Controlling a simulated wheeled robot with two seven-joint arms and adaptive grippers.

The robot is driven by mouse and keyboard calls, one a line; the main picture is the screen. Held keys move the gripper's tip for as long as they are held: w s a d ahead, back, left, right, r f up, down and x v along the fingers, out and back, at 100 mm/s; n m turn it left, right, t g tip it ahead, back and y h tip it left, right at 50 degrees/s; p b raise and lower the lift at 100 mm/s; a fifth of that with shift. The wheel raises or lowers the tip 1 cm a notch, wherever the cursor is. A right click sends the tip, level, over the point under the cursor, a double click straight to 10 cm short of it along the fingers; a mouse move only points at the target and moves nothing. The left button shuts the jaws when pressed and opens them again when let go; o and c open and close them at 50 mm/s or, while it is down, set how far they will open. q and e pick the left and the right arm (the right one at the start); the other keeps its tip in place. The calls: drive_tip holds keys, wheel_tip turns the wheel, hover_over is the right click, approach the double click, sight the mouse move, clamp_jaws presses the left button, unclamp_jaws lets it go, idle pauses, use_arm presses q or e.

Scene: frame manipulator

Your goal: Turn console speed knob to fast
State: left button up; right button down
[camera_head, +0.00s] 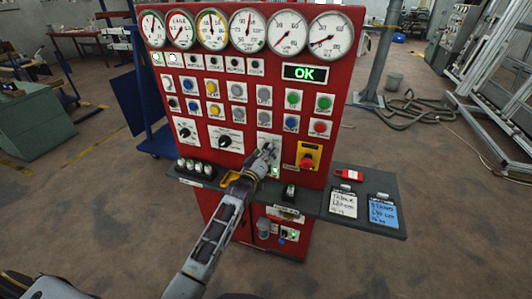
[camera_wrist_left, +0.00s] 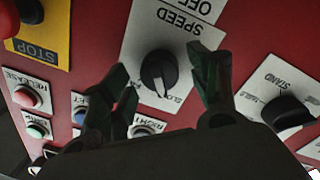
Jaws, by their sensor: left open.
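In the head view my left gripper (camera_head: 268,154) is at the speed plate (camera_head: 265,138) on the red console (camera_head: 240,115) and hides the knob. My right gripper is not in view.
A red emergency stop on yellow (camera_head: 308,155) is right of the gripper. Another black knob (camera_head: 225,141) is to its left, also in the wrist view (camera_wrist_left: 288,112). Buttons and gauges fill the panel above. A grey shelf (camera_head: 325,203) with clipboards juts out below.

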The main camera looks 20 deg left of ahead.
use_arm(q)
drive_tip(key=shift+w, duration=0.45)
drive_tip(key=c, duration=1)
